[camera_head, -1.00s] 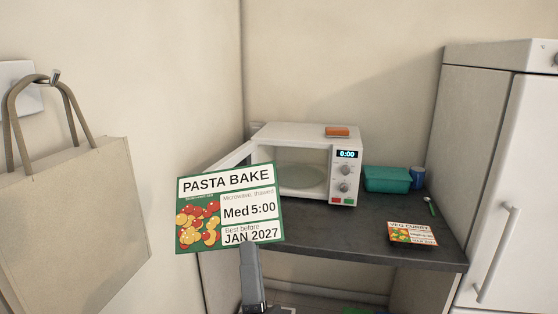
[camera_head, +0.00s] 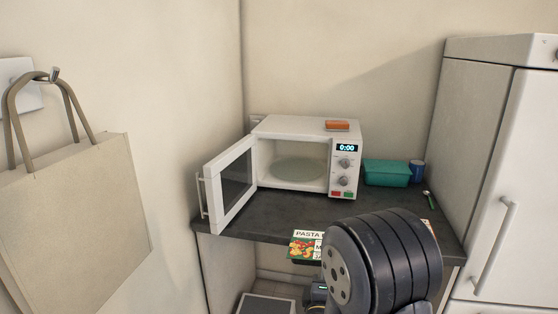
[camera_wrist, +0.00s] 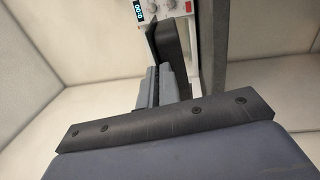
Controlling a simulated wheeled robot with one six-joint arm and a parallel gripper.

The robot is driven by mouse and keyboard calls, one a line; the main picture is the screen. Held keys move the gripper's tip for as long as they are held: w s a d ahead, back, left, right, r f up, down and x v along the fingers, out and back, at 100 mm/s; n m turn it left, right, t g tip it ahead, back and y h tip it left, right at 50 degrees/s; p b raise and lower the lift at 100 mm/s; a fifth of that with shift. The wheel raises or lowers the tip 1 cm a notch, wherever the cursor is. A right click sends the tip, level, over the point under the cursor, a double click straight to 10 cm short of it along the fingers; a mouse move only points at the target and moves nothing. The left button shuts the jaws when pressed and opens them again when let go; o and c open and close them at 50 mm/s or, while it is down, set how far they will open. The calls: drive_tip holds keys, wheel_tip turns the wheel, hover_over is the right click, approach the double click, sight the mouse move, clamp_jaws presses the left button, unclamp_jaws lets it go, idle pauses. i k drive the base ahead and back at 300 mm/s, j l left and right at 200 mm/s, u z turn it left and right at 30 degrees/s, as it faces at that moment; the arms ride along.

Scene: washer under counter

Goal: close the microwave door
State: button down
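The white microwave (camera_head: 262,130) stands at the back of the dark counter. Its door (camera_head: 229,183) is open, swung out to the left with its handle facing left. The cavity shows a round plate and looks empty. My gripper shows in the wrist view (camera_wrist: 166,55), pointing toward the microwave controls. Its fingers look close together, but I cannot tell whether they hold anything.
An orange block (camera_head: 337,125) lies on the microwave. A teal container (camera_head: 386,173), a blue cup (camera_head: 417,172) and a green spoon (camera_head: 429,198) are to its right. A bag (camera_head: 75,215) hangs at left; a white fridge (camera_head: 520,180) stands at right.

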sight(229, 179)
drive_tip(key=i+l, duration=0.1)
drive_tip(key=i, duration=0.65)
drive_tip(key=i+l, duration=0.1)
drive_tip(key=i, duration=0.65)
